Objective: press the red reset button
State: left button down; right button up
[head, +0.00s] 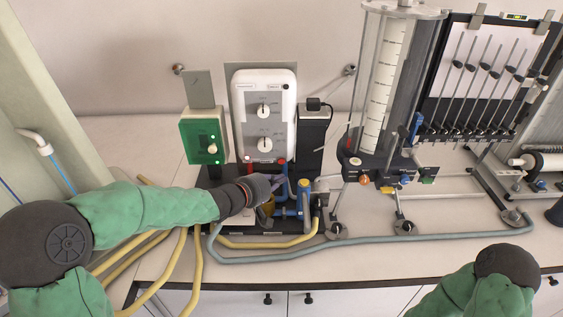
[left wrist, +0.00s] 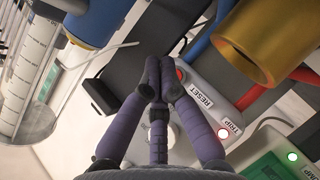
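The white control box (head: 264,112) stands upright at the back, with two dials on its face. In the left wrist view its RESET label (left wrist: 201,96) is readable. A small red spot (left wrist: 180,74) beside that label is partly covered by my fingers; it looks like the red reset button. My left gripper (head: 270,183) is in front of the box's lower end. In the left wrist view its fingertips (left wrist: 160,70) are together, with nothing seen between them. I cannot tell whether they touch the button. My right gripper is out of view.
A green box (head: 204,136) stands left of the white box; its lamp (left wrist: 292,156) glows green. A brass cylinder (left wrist: 268,40) and blue and red pipes are close to the gripper. A clear column (head: 385,80) and tube board (head: 490,80) stand right. Hoses cross the bench front.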

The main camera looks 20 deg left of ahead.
aim_at(281, 161)
pick_arm(q)
jog(key=shift+w+a+p, duration=0.2)
jog(key=shift+w+p, duration=0.2)
jog(key=shift+w, duration=0.3)
jog(key=shift+w+a+p, duration=0.2)
jog(key=shift+w+p, duration=0.2)
jog(key=shift+w, duration=0.3)
jog(key=shift+w+a+p, duration=0.2)
jog(key=shift+w+p, duration=0.2)
jog(key=shift+w, duration=0.3)
jog(key=shift+w+a+r+p, duration=0.1)
jog(key=shift+w+p, duration=0.2)
jog(key=shift+p, duration=0.3)
jog(key=shift+w, duration=0.1)
